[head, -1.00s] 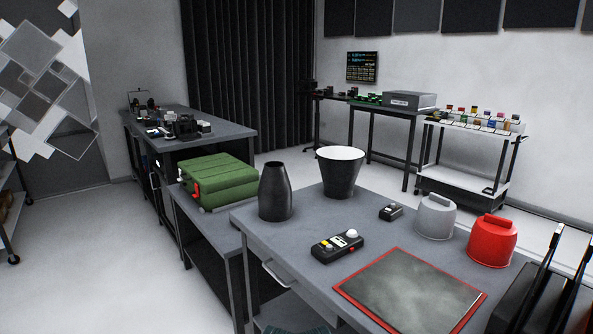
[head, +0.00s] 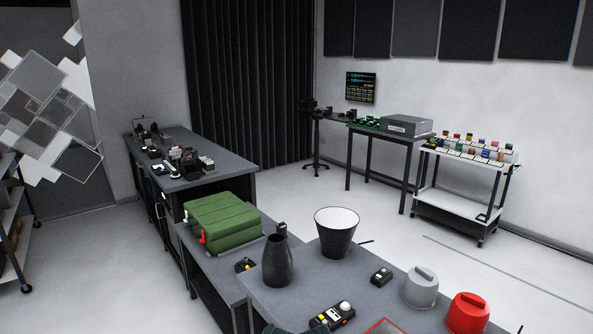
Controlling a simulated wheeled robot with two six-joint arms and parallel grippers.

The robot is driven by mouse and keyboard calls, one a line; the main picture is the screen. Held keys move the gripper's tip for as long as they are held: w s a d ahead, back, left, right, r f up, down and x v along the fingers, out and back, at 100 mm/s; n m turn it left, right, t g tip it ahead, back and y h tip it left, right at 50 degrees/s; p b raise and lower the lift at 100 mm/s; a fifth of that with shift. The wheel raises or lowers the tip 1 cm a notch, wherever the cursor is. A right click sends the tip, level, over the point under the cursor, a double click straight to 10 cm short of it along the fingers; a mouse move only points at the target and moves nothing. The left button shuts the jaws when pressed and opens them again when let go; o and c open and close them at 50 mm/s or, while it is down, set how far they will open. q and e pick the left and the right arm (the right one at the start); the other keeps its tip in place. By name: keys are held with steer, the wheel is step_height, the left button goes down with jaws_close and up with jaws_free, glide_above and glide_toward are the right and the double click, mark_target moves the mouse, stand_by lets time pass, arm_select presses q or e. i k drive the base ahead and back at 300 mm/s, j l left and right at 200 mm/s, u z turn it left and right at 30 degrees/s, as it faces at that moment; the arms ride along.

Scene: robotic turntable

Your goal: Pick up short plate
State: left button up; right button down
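I cannot single out a short plate in this view. A flat red-edged panel (head: 384,326) lies on the near grey table (head: 310,283), and only its far corner shows at the bottom edge of the picture. Whether it is the short plate I cannot tell. Neither of my grippers can be made out in the head view.
A green case (head: 222,222) stands left. Open floor lies beyond.

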mark_target(246, 262)
steer(key=i+j, duration=0.6)
steer(key=j, duration=0.15)
steer(key=i+j, duration=0.6)
steer(key=j, duration=0.15)
steer(key=i+j, duration=0.65)
steer(key=j, duration=0.05)
